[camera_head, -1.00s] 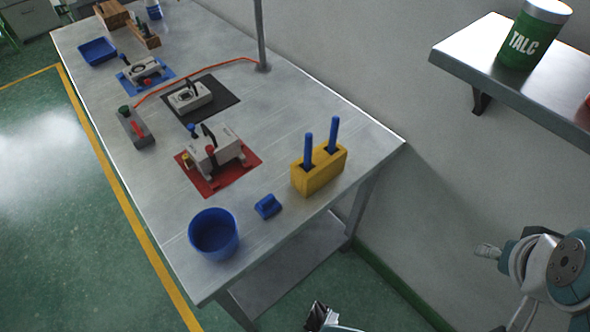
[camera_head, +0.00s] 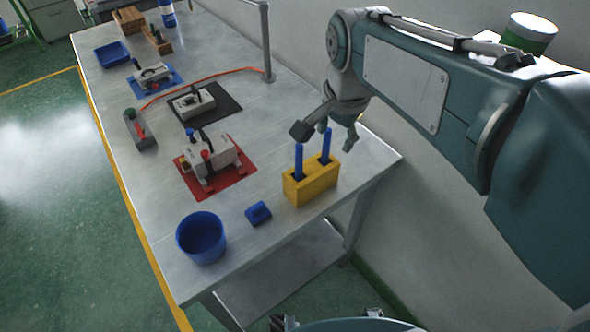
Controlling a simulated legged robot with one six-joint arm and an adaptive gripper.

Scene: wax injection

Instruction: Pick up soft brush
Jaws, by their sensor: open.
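A yellow block holder (camera_head: 312,185) stands near the right edge of the metal bench. Two blue handles stand upright in its slots, a left handle (camera_head: 299,161) and a right handle (camera_head: 326,145). Their lower ends are hidden in the block, so I cannot tell which one is the soft brush. My gripper (camera_head: 337,137) is open and points down, above and just behind the holder, close to the right handle's top. It appears empty. I cannot tell whether a finger touches the handle.
A blue cup (camera_head: 201,240) and a small blue object (camera_head: 258,213) are at the near end of the bench. A grey clamp device sits on a red mat (camera_head: 231,180) left of the holder. A metal post (camera_head: 266,40) rises behind. A green talc can (camera_head: 528,34) is partly hidden by my arm.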

